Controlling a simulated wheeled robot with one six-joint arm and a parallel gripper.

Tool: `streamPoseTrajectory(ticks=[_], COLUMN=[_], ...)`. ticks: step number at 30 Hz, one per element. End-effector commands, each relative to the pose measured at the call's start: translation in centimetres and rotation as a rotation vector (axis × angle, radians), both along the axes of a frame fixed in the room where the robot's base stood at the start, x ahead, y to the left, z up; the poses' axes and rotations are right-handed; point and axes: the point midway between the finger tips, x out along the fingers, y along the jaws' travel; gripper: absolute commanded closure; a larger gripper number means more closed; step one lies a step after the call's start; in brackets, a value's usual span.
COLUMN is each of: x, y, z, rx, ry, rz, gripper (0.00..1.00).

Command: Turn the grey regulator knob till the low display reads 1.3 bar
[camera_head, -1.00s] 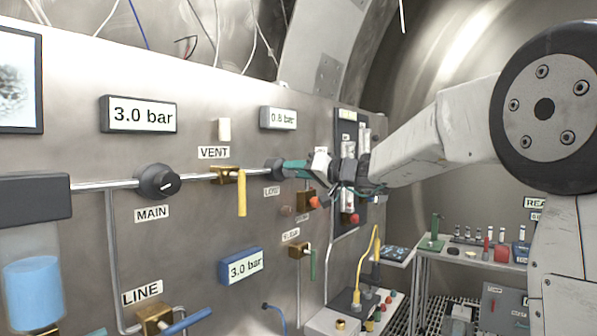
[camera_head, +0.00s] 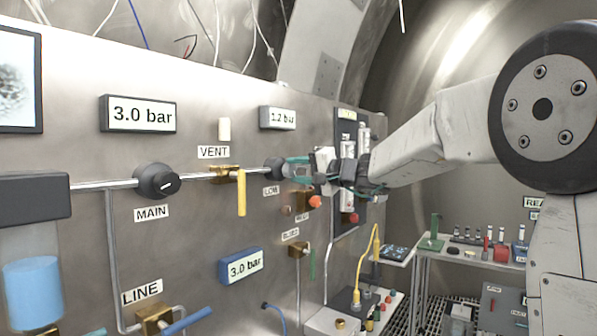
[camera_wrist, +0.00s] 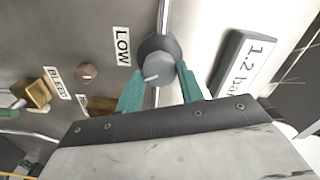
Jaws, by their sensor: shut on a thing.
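The grey regulator knob (camera_wrist: 158,70) labelled LOW sits between the two teal fingers of my gripper (camera_wrist: 160,85) in the wrist view. The fingers are shut on it, one on each side. In the head view the knob (camera_head: 274,168) is partly hidden behind my gripper (camera_head: 297,168). The low display (camera_head: 282,118) above it reads 1.2 bar. It also shows, rotated, in the wrist view (camera_wrist: 258,62). The LOW label (camera_wrist: 122,46) is beside the knob, and a white mark shows on the knob's face.
The MAIN knob (camera_head: 157,182) and the yellow VENT handle (camera_head: 241,192) are to the left on the same panel. A main display (camera_head: 138,114) and a blue-framed display (camera_head: 240,266) both read 3.0 bar. A red-ended fitting (camera_head: 315,202) is just below my gripper.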

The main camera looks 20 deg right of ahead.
Motion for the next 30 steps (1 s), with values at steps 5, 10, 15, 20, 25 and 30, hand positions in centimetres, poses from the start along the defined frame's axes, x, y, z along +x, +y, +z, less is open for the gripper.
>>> streamPoseTrajectory(ticks=[5, 10, 15, 20, 25, 30], x=[0.02, 0.02, 0.03, 0.02, 0.02, -0.41], y=[-0.08, -0.08, -0.09, -0.08, -0.04, -0.39], z=[-0.06, -0.07, -0.07, -0.07, -0.05, 0.00], rx=[0.021, 0.025, 0.024, 0.024, 0.024, 0.023], ry=[0.016, 0.018, 0.018, 0.018, 0.018, 0.017], rz=[-0.002, -0.002, -0.002, -0.002, -0.001, -0.002], gripper=[0.85, 0.85, 0.85, 0.41, 0.41, 0.41])
